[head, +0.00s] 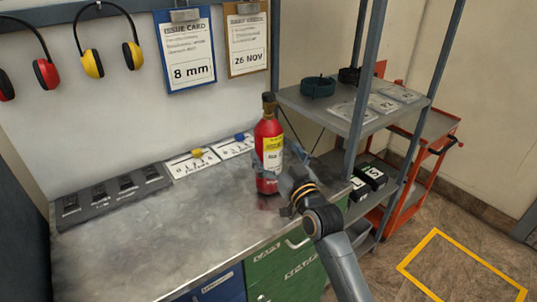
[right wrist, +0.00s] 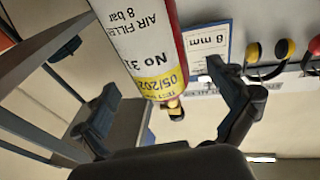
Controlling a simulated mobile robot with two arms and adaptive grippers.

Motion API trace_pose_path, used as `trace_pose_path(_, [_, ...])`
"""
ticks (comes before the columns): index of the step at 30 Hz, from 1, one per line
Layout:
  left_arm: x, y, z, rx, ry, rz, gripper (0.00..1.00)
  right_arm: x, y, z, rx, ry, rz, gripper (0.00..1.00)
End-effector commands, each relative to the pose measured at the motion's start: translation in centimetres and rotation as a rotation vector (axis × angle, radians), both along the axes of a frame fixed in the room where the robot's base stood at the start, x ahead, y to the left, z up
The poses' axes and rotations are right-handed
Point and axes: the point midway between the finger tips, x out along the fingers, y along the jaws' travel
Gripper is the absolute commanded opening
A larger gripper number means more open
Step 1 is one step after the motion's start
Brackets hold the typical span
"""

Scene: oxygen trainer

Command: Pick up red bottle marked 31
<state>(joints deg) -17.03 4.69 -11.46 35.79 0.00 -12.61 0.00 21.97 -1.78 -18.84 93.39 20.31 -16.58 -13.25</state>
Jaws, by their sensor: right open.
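The red bottle (head: 268,140) with a dark top and a white and yellow label stands upright near the right end of the metal bench (head: 190,225). In the right wrist view the bottle (right wrist: 148,35) appears upside down, and its label reads "No 31" and "AIR FILLED 8 bar". My right gripper (head: 284,188) is beside the lower part of the bottle, on its near right side. In the right wrist view its fingers (right wrist: 162,80) are spread wide, with the bottle showing in the gap between them. I cannot tell whether they touch it. My left gripper is out of view.
A grey shelf unit (head: 337,104) and a red trolley (head: 393,183) stand right of the bench. A dark slotted tray (head: 110,196) and white cards with yellow and blue knobs (head: 192,163) lie left of the bottle. Ear defenders (head: 92,63) and clipboards (head: 184,50) hang behind.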

Motion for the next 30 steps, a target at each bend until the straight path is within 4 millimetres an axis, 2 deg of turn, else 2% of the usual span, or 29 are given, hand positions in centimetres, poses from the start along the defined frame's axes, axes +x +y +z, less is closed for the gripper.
trace_pose_path(6, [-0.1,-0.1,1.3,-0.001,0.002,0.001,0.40,2.6,1.0,1.8,0.001,-0.002,0.001,0.96])
trace_pose_path(10, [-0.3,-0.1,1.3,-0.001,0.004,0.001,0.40,4.0,1.6,1.6,0.001,0.000,0.001,0.96])
trace_pose_path(20, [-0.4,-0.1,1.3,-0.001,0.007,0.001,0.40,4.5,1.8,1.6,0.001,0.000,0.000,0.96])
trace_pose_path(30, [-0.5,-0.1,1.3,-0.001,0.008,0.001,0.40,4.5,1.8,1.6,0.001,0.000,0.000,0.27])
